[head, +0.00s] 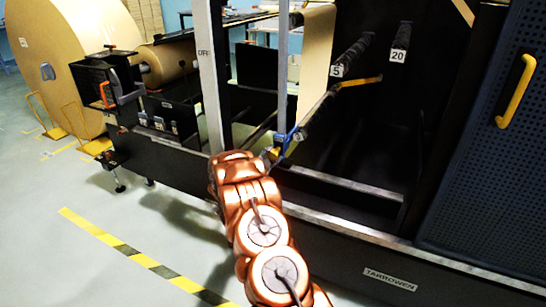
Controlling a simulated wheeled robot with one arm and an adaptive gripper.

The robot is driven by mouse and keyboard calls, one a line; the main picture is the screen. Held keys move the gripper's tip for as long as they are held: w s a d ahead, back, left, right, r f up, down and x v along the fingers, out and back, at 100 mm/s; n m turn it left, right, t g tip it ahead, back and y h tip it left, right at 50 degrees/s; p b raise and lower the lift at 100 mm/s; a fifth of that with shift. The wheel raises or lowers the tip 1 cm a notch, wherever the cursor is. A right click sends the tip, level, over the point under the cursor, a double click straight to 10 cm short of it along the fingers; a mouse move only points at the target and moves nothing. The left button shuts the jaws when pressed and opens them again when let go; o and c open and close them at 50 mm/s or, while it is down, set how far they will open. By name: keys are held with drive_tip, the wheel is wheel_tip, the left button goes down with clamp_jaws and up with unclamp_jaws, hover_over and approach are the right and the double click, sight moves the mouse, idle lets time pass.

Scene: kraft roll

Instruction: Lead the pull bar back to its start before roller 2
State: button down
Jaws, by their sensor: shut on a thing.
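The pull bar (318,103) runs slantwise inside the dark machine frame, with a yellow part (358,82) at its far end and a blue fitting (286,138) by its near end. A strip of brown kraft paper (317,45) comes down to the bar. My gripper (275,151) is at the near end, beside the blue fitting, shut on the bar; its fingers are small and partly hidden by my copper-coloured arm. I see no label for roller 2. Two dark rollers carry labels, one ending in 5 (337,71) and one reading 20 (397,57).
A large kraft roll (65,60) stands at the back left, with a smaller roll (168,62) beside it. A grey upright post (211,80) and a metal-edged lower rail (345,228) are close to my arm. A perforated door (497,140) stands right.

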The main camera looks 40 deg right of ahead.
sight(278, 141)
drive_tip(key=shift+w+a+r+p, duration=0.15)
drive_tip(key=shift+r+p, duration=0.2)
drive_tip(key=shift+r, duration=0.6)
drive_tip(key=shift+w+d+r+p, duration=0.1)
drive_tip(key=shift+r+p, duration=0.2)
drive_tip(key=shift+r, duration=0.6)
drive_tip(key=shift+r, duration=0.1)
drive_tip(key=s+r+p, duration=0.1)
drive_tip(key=r+p, duration=0.6)
drive_tip(key=r, duration=0.7)
drive_tip(key=s+d+r+p, duration=0.1)
drive_tip(key=r+p, duration=0.6)
drive_tip(key=r, duration=0.7)
drive_tip(key=s+r+p, duration=0.2)
drive_tip(key=r+p, duration=0.5)
drive_tip(key=r, duration=0.7)
drive_tip(key=shift+s+d+r, duration=0.35)
drive_tip(key=shift+r+p, duration=0.1)
drive_tip(key=shift+p, duration=0.2)
drive_tip(key=r+p, duration=0.1)
drive_tip(key=w+r+p, duration=0.1)
drive_tip(key=r+p, duration=0.1)
drive_tip(key=w+r+p, duration=0.1)
drive_tip(key=r, duration=0.1)
drive_tip(key=shift+a+p, duration=0.3)
drive_tip(key=shift+a, duration=0.1)
